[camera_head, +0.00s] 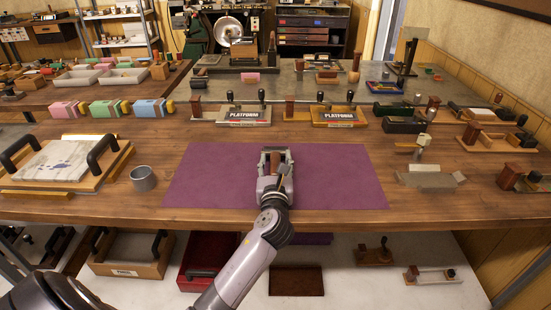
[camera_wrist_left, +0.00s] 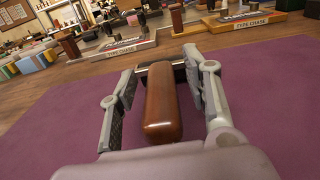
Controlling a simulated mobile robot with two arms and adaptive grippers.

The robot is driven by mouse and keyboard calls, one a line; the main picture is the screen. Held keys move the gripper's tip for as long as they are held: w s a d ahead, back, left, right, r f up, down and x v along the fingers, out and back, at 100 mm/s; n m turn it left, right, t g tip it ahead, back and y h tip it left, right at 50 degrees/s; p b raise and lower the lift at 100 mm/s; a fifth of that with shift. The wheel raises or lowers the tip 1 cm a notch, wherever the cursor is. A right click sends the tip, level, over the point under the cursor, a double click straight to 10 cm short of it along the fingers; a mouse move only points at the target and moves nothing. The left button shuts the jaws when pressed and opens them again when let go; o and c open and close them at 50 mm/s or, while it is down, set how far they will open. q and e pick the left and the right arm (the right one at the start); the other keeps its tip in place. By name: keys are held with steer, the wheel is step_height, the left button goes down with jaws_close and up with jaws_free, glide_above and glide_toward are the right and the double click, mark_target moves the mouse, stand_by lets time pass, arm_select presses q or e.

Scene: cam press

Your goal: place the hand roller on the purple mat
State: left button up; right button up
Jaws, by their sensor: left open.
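The purple mat (camera_head: 340,178) lies flat on the wooden workbench; it also fills much of the left wrist view (camera_wrist_left: 265,105). The hand roller (camera_wrist_left: 162,105) has a brown wooden handle pointing toward my wrist and a dark roller at its far end. It appears to rest on the mat. My left gripper (camera_head: 275,155) is over the middle of the mat. In the left wrist view its open fingers (camera_wrist_left: 162,72) stand on either side of the roller, with gaps beside the handle. In the head view the gripper partly hides the roller. My right gripper is not in view.
A metal cup (camera_head: 143,179) stands just left of the mat. A framed board with black handles (camera_head: 65,163) lies farther left. Platform-labelled blocks (camera_head: 243,115) stand behind the mat. Small tools, including a metal-plated one (camera_head: 430,178), sit to the right. Bare bench surrounds the mat.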

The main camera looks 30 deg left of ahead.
arm_select(q)
steer(key=v, duration=1)
steer(key=shift+s+d, duration=0.1)
